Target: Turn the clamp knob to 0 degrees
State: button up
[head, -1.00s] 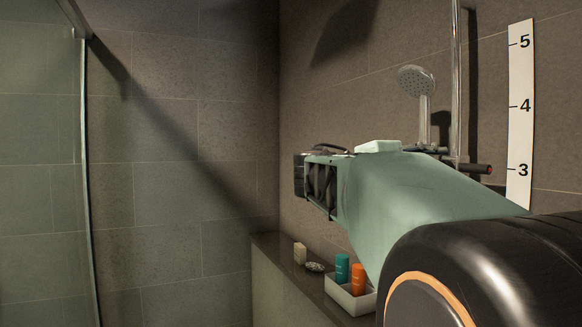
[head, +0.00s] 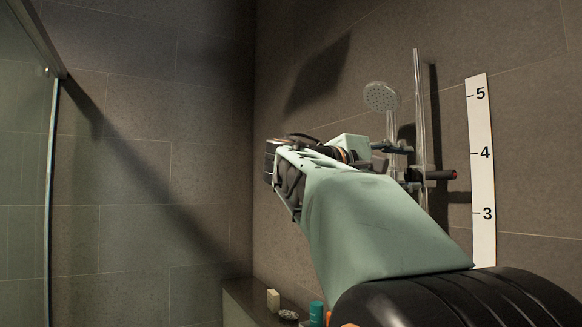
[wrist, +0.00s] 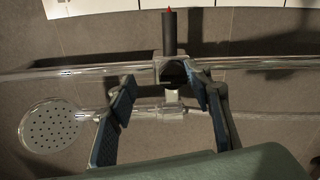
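The clamp knob is a dark bar with a red tip (head: 438,175), sticking out to the right from the clamp on the chrome rail in the head view. In the wrist view the knob (wrist: 169,33) points up from the clamp (wrist: 172,70), its red tip at the top. My gripper (wrist: 160,80) is open, its two dark fingers apart, with the clamp between and just beyond the fingertips. I cannot tell whether a finger touches it. The bar with the red tip lies beyond the fingers.
The shower head (head: 382,97) hangs left of the rail (head: 419,100); it is also close to the left finger in the wrist view (wrist: 48,126). A numbered white strip (head: 482,160) is on the wall at right. Small items (head: 273,300) stand on the ledge below. A glass panel is at left.

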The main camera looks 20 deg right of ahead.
jog(key=shift+r, duration=0.6)
jog(key=shift+a, duration=0.15)
jog(key=s+a, duration=0.1)
jog(key=a, duration=1.1)
jog(key=shift+f+p, duration=0.2)
jog(key=shift+p, duration=0.1)
dwell(0.3)
jog(key=shift+r, duration=0.1)
dwell(0.5)
